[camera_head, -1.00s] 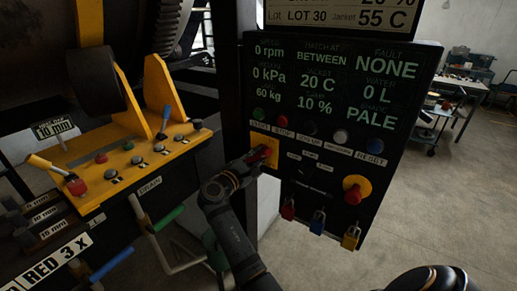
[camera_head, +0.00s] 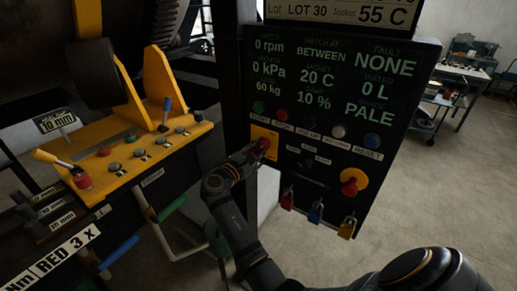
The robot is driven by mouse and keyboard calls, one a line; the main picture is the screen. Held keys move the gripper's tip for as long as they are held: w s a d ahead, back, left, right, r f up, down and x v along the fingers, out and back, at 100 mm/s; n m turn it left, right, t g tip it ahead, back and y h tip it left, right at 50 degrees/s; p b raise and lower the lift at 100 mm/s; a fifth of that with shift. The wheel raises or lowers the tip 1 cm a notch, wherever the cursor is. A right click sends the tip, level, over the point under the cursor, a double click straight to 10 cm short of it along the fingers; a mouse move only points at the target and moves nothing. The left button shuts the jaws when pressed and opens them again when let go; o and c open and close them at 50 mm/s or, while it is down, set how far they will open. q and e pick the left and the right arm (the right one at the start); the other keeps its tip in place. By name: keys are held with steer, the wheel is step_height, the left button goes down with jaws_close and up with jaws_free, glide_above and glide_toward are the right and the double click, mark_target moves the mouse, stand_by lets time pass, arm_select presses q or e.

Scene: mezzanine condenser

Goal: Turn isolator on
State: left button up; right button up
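The isolator is a yellow plate (camera_head: 259,132) with a red handle (camera_head: 264,143) at the lower left of the black control panel (camera_head: 340,110). My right gripper (camera_head: 251,152) is at the red handle, over the lower left part of the plate, and appears to touch it. Its fingers are small, dark and partly hidden, so I cannot tell whether they are shut on the handle. The handle's exact angle is also hard to read. My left gripper is not in view.
A red stop knob on yellow (camera_head: 352,182) sits to the right on the panel. Red, blue and yellow padlocks (camera_head: 316,214) hang below. A row of buttons (camera_head: 338,131) runs above the isolator. A yellow lever console (camera_head: 135,150) stands left.

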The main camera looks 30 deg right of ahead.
steer(key=o, duration=0.4)
steer(key=shift+d, duration=0.1)
steer(key=shift+o, duration=0.2)
